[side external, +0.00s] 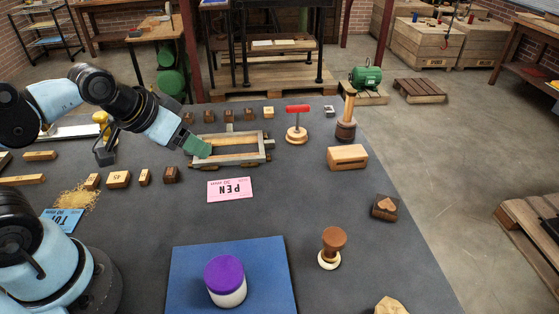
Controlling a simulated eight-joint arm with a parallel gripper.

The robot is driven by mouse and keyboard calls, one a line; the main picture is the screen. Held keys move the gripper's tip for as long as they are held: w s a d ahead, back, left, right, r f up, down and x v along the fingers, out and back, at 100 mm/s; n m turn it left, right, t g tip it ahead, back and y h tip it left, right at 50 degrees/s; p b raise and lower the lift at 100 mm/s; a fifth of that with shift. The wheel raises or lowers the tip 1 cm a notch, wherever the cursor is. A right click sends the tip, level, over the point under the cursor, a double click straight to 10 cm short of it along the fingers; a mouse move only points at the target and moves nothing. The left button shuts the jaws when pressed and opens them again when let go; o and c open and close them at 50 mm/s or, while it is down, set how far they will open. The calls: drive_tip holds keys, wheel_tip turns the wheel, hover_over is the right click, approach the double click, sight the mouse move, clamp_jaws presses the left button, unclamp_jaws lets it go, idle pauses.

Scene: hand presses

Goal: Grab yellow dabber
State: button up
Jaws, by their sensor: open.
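A small yellow-topped thing, which looks like the yellow dabber (101,117), stands at the far left of the dark table, beyond my arm. Its lower part is partly hidden by a dark grey bracket-like piece (105,153) in front of it; I cannot tell what that piece belongs to. My arm reaches in from the left and ends in a light blue section with a green tip, where my gripper (199,148) seems to be. It is open and appears empty, to the right of the yellow dabber. The gap between the fingers is too small to see.
A metal-and-wood frame (262,146) lies by the green tip. A red-handled tool (298,110), a wooden block (347,157), a brown-topped tool (333,240) and a purple-topped jar (224,272) on a blue mat (185,265) stand around. A pink card (230,189) lies mid-table.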

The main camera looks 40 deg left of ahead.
drive_tip(key=shift+c, duration=0.4)
drive_tip(key=shift+a, duration=0.1)
drive_tip(key=w+a+m+g+y, duration=0.3)
drive_tip(key=a, duration=0.5)
drive_tip(key=w+a+m+g+y, duration=0.3)
drive_tip(key=a+g, duration=0.1)
drive_tip(key=a, duration=0.4)
drive_tip(key=m+g+y, duration=0.3)
drive_tip(key=g, duration=0.6)
approach(108, 134)
drive_tip(key=x, duration=0.3)
drive_tip(key=r+x, duration=0.1)
drive_tip(key=x, duration=0.2)
drive_tip(key=a+x, duration=0.1)
drive_tip(key=x, duration=0.3)
drive_tip(key=shift+r, duration=0.35)
clamp_jaws()
